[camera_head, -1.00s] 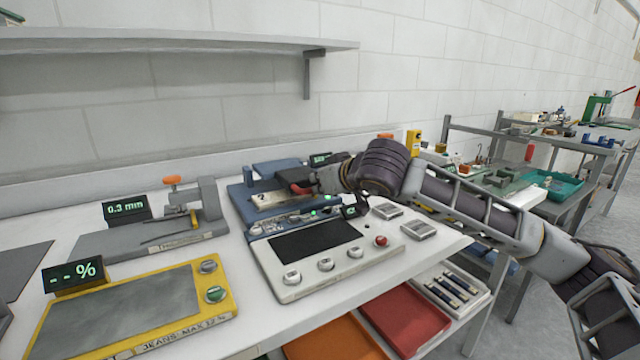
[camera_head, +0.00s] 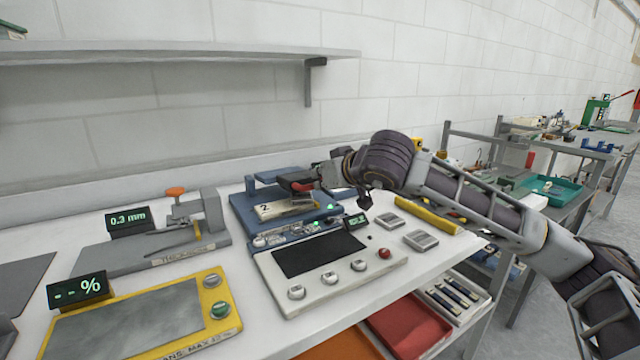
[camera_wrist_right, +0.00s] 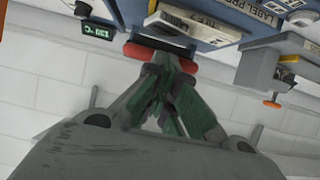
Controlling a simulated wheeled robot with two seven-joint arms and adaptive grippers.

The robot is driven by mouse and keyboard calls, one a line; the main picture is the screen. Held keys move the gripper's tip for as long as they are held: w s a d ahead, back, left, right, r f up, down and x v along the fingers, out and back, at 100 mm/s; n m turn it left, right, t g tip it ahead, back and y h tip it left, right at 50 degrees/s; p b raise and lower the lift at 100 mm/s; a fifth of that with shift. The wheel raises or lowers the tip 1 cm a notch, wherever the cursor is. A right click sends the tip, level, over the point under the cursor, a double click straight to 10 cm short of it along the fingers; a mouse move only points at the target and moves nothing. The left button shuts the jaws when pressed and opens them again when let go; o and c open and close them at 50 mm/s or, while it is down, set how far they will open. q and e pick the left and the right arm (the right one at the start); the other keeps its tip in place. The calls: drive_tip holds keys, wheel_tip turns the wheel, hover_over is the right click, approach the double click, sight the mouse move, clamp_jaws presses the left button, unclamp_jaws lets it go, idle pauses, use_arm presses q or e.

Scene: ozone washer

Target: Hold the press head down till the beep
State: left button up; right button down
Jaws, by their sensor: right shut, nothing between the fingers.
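The blue label press (camera_head: 240,207) stands at the back of the bench, with a card marked 2 (camera_head: 265,208) on it. Its press head has a red-ended bar (camera_head: 302,187), which also shows in the right wrist view (camera_wrist_right: 193,66). My right gripper (camera_head: 312,180) is shut and empty, with its fingertips at this bar. I cannot tell whether they touch it. The gripper and wrist hide part of the press. A small dark display (camera_head: 355,221) with green characters stands beside the press, and a green lamp (camera_head: 330,207) is lit. My left gripper is out of view.
A white control panel (camera_head: 330,285) with knobs and a red button (camera_head: 384,253) lies in front of the press. A thickness gauge (camera_head: 150,255) and a yellow-framed meter (camera_head: 222,325) stand to the left. Two grey blocks (camera_head: 420,240) and a yellow bar (camera_head: 425,215) lie right.

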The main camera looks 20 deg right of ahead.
drive_tip(key=s+d+f, duration=0.1)
drive_tip(key=s+d, duration=0.1)
drive_tip(key=s, duration=0.7)
drive_tip(key=shift+s, duration=0.25)
drive_tip(key=shift+f, duration=0.15)
idle(0.7)
